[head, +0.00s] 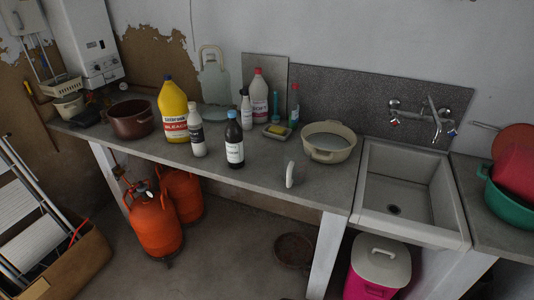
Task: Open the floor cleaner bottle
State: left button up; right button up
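Several bottles stand upright on the grey counter (262,196). A large yellow jug (173,112) has a label that reads bleach. A white bottle with a pink label (259,98) stands at the back. I cannot read which label says floor cleaner. No cap is visibly off. Neither of my grippers is in view.
A brown pot (132,119) stands left and a beige basin (329,143) right, before the sink (400,190). Orange gas cylinders (153,222) are below.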

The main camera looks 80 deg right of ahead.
aim_at(233, 132)
jog(key=k, duration=0.3)
jog(key=z, duration=0.8)
